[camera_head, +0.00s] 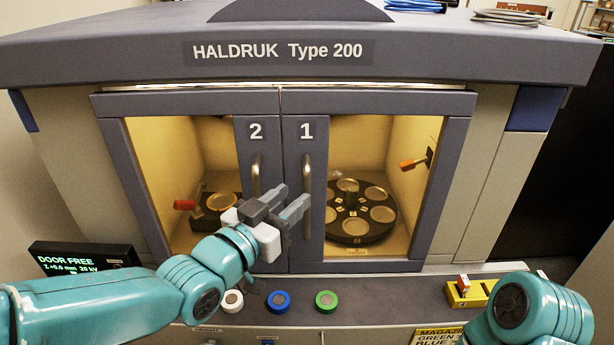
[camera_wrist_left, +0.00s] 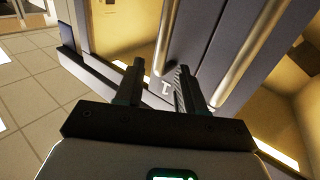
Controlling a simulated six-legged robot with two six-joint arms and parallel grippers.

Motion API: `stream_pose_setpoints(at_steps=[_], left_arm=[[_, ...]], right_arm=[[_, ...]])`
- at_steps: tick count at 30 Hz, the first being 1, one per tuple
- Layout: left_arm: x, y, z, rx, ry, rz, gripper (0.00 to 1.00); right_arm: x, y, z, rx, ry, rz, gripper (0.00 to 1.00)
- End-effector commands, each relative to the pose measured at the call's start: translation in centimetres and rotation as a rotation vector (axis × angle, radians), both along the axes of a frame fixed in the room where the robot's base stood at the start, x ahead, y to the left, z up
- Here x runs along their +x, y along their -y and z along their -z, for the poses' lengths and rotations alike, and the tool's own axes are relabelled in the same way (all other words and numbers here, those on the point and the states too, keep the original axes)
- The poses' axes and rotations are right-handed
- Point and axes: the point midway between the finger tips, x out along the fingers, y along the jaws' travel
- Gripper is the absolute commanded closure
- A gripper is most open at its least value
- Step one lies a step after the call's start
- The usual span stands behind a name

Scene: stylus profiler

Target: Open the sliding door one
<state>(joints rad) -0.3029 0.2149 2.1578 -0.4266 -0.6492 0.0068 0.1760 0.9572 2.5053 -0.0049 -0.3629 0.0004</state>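Sliding door one (camera_head: 292,150), marked 1, stands shut against door two (camera_head: 243,150), marked 2, at the middle of the cabinet front. Door one has a vertical metal bar handle (camera_head: 307,175); door two has a similar handle (camera_head: 256,172). My left gripper (camera_head: 292,194) is in front of the doors, its fingertips close to the left of handle one's lower part. In the left wrist view its two fingers (camera_wrist_left: 160,68) are apart with nothing held, and two metal bars show beyond them. I cannot tell whether a finger touches a handle. My right gripper is out of view.
Behind the glass are a dark carousel (camera_head: 350,238) with round pans and orange-tipped levers. White, blue (camera_head: 279,301) and green (camera_head: 326,300) buttons line the ledge below. A display (camera_head: 85,262) reads DOOR FREE. A yellow magazine block (camera_head: 468,293) sits at right.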

Motion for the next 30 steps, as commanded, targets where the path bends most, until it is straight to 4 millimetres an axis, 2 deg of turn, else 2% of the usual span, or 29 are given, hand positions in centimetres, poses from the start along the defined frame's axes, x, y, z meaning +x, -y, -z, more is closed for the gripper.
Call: stream_pose_setpoints(at_steps=[3, 9, 20, 24, 30], left_arm=[[2.2, 1.6, -0.2, 0.002, -0.002, 0.002, 0.61], [4.4, 3.0, -0.1, 0.0, -0.001, 0.001, 0.61], [5.0, 3.4, 0.1, 0.001, -0.001, 0.0, 0.61], [5.0, 3.3, 0.0, 0.0, 0.0, 0.0, 1.0], [4.9, 3.3, 0.0, -0.001, 0.001, 0.0, 1.0]], right_arm=[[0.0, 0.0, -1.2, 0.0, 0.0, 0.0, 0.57], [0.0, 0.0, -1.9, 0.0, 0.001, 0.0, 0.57], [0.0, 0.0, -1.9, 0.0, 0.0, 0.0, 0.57], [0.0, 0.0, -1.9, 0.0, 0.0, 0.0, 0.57], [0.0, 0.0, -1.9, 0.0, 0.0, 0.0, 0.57]])
